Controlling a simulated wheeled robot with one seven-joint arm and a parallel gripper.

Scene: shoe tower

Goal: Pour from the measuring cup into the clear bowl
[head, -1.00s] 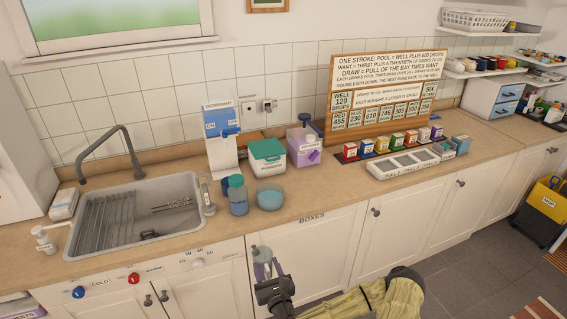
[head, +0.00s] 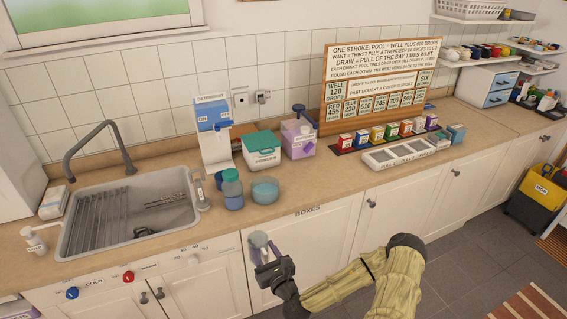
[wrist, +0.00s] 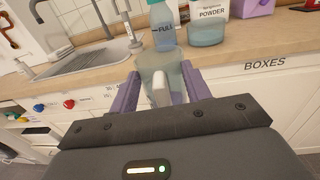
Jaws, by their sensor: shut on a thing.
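The clear bowl (head: 265,190) stands on the counter beside a blue bottle with a teal cap. It also shows in the wrist view (wrist: 207,34), in front of the powder box. My gripper (head: 262,254) is in front of the cabinet doors, below the counter's front edge in the picture. Its purple fingers (wrist: 160,92) are shut on the pale handle of the clear measuring cup (wrist: 158,63). The cup (head: 258,239) looks roughly upright, apart from the bowl. I cannot tell how much is in it.
The blue bottle (head: 232,189) stands just left of the bowl. A detergent dispenser (head: 213,135), a powder box (head: 262,150) and a purple container (head: 298,138) are behind. The sink (head: 130,215) is at left. A pale tray (head: 398,153) and small coloured boxes stand right. Counter right of the bowl is clear.

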